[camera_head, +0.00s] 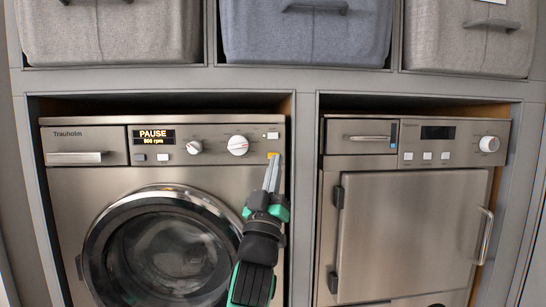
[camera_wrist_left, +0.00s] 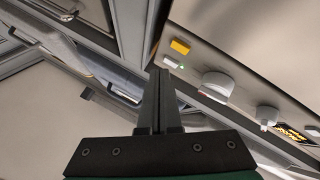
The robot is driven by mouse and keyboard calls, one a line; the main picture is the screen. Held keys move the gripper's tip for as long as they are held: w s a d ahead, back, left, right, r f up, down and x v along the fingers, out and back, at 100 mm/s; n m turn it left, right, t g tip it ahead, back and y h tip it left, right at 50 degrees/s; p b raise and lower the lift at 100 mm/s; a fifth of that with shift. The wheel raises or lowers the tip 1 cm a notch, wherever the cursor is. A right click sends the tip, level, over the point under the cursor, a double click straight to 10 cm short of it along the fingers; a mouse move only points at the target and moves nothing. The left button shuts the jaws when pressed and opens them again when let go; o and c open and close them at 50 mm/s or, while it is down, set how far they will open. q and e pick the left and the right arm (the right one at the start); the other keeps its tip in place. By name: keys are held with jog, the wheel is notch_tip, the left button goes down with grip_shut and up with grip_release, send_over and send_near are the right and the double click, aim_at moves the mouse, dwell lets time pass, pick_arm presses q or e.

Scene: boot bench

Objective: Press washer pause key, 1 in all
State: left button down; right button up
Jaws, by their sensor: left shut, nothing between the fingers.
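The washer (camera_head: 65,185) stands at the left of the head view, with its round glass door shut. Its display (camera_head: 153,137) reads PAUSE and 800 rpm. A yellow key (camera_head: 273,155) sits at the right end of its panel; in the left wrist view the yellow key (camera_wrist_left: 180,47) shows whole, beside a white key with a small green light. My left gripper (camera_head: 273,160) is shut and empty, its tips at the lower edge of the yellow key in the head view. In the left wrist view the shut fingers (camera_wrist_left: 158,72) appear a little apart from the key. My right gripper is not in view.
Two knobs, the larger one (camera_head: 238,145), and small keys share the washer panel. A second appliance (camera_head: 411,225) with a square door stands at the right, past a grey upright (camera_head: 303,200). Fabric bins (camera_head: 306,35) sit on the shelf above.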

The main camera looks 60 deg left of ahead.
pick_arm(q)
jog(key=d, duration=0.1)
jog(key=s+d, duration=0.1)
jog(key=shift+d, duration=0.35)
dwell(0.6)
